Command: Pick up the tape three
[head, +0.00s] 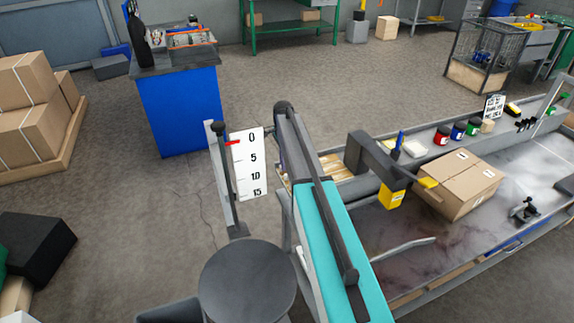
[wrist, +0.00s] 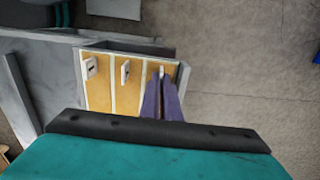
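In the wrist view, a tray (wrist: 186,75) has wood-coloured lanes split by white strips. Small white pieces with dark marks stand near the lanes' far end: a left one (wrist: 90,68) and a middle one (wrist: 125,71). At the right lane, only a small pale bit (wrist: 161,70) shows by my fingertips; whether it is tape three is unclear. My gripper (wrist: 159,78) has two purple fingers close together over the right lane. Whether they hold that bit cannot be told. In the head view, the tray's wooden lanes (head: 335,167) show partly behind my teal arm, which hides the gripper.
A grey bench (head: 375,220) on the right carries a cardboard box (head: 460,184), a yellow piece (head: 392,198) and several small jars. A blue cabinet (head: 180,110) stands at the back left. Open floor lies between them.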

